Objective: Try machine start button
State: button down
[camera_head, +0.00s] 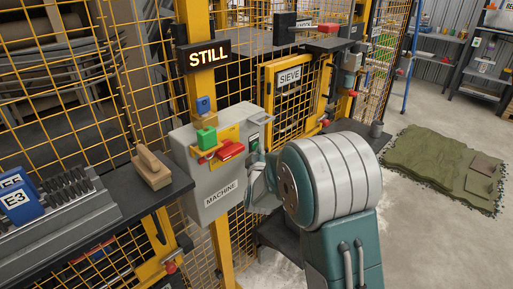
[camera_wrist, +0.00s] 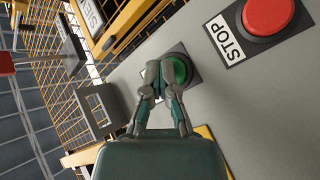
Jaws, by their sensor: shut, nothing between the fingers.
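A grey control box (camera_head: 213,175) labelled MACHINE hangs on a yellow post. In the wrist view a round green button (camera_wrist: 182,69) sits on a dark plate on the grey panel. Its label is mostly hidden behind my fingers. A large red button (camera_wrist: 268,14) labelled STOP is on the same panel, to the upper right. My gripper (camera_wrist: 161,72) is shut and empty, its fingertips in front of the green button, partly covering it; I cannot tell if they touch it. In the head view my gripper (camera_head: 257,170) is beside the box's right side.
A lit sign (camera_head: 209,56) reads STILL above the box. Blue, green and red pieces sit at a yellow bracket (camera_head: 232,132) on the box. A yellow mesh gate (camera_head: 292,95) marked SIEVE stands behind. A wooden-handled tool (camera_head: 153,171) is on the left shelf. Turf (camera_head: 435,165) lies right.

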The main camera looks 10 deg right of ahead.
jog(key=shift+s+d, duration=0.5)
jog(key=shift+s, duration=0.2)
jog(key=s+d, duration=0.1)
jog(key=s, duration=0.1)
jog(key=s+d, duration=0.2)
dwell(0.4)
jog(key=shift+r, duration=0.15)
dwell(0.4)
jog(key=s+a+r+m+g+y, duration=0.25)
jog(key=s+r+g, duration=0.35)
jog(key=s, duration=0.5)
jog(key=s+d+m+g, duration=0.1)
jog(key=s+m+g, duration=0.4)
jog(key=s, duration=1.8)
jog(key=shift+s+d+f+g+y, duration=0.25)
jog(key=shift+s+f+g+y, duration=0.15)
jog(key=shift+g, duration=0.6)
